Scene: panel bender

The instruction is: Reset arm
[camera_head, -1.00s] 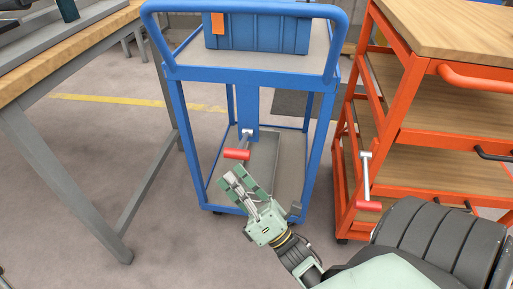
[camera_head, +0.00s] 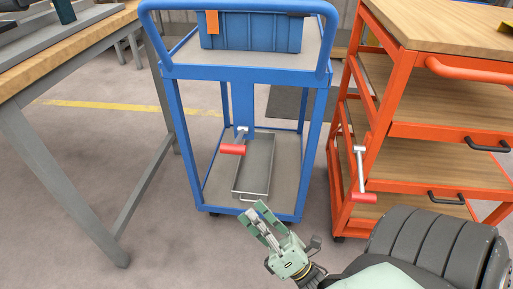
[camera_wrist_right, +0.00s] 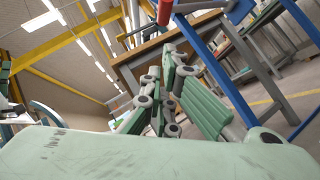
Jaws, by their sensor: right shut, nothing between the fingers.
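My right gripper (camera_head: 262,217) is pale green and reaches in from the lower right in the head view. It is shut and empty, in front of the lower front edge of the blue cart (camera_head: 172,118). Its green fingers also show in the right wrist view (camera_wrist_right: 185,95), close together with nothing held. A red-handled lever (camera_head: 232,149) on the blue cart is beyond the gripper and apart from it. My left gripper is not in view.
A grey tray (camera_head: 256,165) lies on the cart's lower shelf, and a blue crate (camera_head: 255,32) is on top. An orange trolley (camera_head: 368,150) with a red-handled lever (camera_head: 362,196) stands right. A workbench (camera_head: 80,62) stands left. Floor between bench and cart is clear.

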